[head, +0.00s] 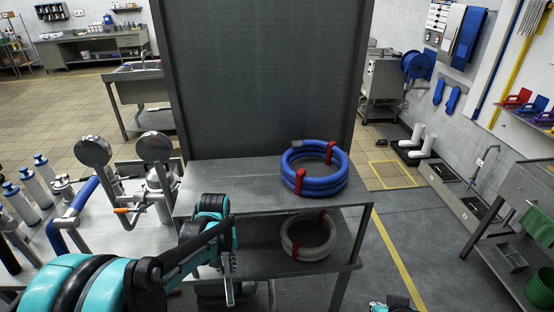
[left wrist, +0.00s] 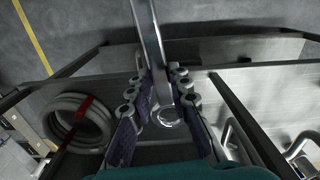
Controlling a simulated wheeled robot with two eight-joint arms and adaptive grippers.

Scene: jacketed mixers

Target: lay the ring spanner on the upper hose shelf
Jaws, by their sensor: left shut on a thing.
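The ring spanner (left wrist: 152,45) is a long shiny steel bar with a ring end low between my fingers in the left wrist view. My left gripper (left wrist: 160,95) is shut on it near that ring end, and the shank runs out toward the top of the picture. In the head view my left gripper (head: 226,268) hangs at the front left of the hose rack. The upper hose shelf (head: 235,182) is a grey metal top with a coiled blue hose (head: 318,180) at its right. A teal and black bit of my right arm shows at the bottom edge; its fingers are hidden.
The lower shelf (head: 340,262) holds a grey hose coil (head: 307,238) with red bands. A tall dark panel (head: 268,75) stands behind the rack. Gauges (head: 93,151) and pipework crowd the left. The left and middle of the upper shelf are clear.

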